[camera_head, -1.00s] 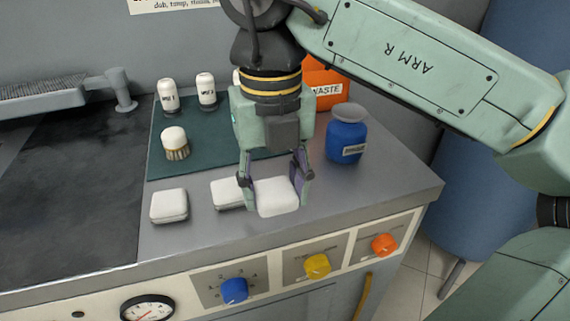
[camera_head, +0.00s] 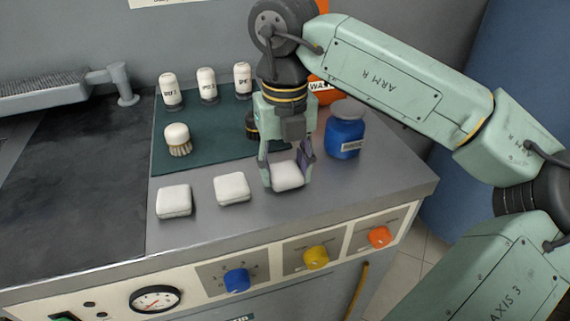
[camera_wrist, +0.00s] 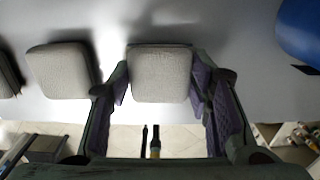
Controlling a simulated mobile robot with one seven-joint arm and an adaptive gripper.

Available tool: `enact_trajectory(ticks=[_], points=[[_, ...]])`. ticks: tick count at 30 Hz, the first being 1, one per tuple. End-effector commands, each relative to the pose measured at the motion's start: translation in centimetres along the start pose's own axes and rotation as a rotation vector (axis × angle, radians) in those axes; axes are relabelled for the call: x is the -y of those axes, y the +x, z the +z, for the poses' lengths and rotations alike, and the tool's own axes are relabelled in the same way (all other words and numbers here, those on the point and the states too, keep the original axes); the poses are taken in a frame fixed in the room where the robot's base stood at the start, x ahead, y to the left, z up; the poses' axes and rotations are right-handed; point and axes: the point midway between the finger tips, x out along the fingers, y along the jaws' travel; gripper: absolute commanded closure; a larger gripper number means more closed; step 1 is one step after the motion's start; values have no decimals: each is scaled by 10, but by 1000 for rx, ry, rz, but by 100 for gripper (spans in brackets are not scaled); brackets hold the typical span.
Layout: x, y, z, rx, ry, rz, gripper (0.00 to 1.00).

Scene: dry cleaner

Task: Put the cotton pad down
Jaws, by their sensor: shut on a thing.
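My gripper (camera_head: 286,172) is shut on a white cotton pad (camera_head: 287,177), with one finger on each side of it. The wrist view shows the held pad (camera_wrist: 160,74) between the purple finger pads. It is at or just above the grey counter top (camera_head: 385,175), and I cannot tell if it touches. Two more white pads lie on the counter to the left: a near one (camera_head: 232,188) and a farther one (camera_head: 174,201). The near one also shows in the wrist view (camera_wrist: 60,71).
A green mat (camera_head: 205,150) behind holds several white bottles (camera_head: 207,86) and a brush (camera_head: 178,140). A dark object stands partly hidden behind my gripper. A blue jar (camera_head: 345,132) and an orange waste bin (camera_head: 325,92) stand right. Knobs (camera_head: 316,258) line the front panel.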

Motion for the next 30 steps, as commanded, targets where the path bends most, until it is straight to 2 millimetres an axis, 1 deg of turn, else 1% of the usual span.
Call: enact_trajectory(ticks=[5,6,15,24,28,30], points=[[0,5,0,0,0,0,85],[0,5,0,0,0,0,54],[0,4,0,0,0,0,34],[0,2,0,0,0,0,34],[0,-6,0,1,1,-1,34],[0,-17,1,3,2,-3,34]])
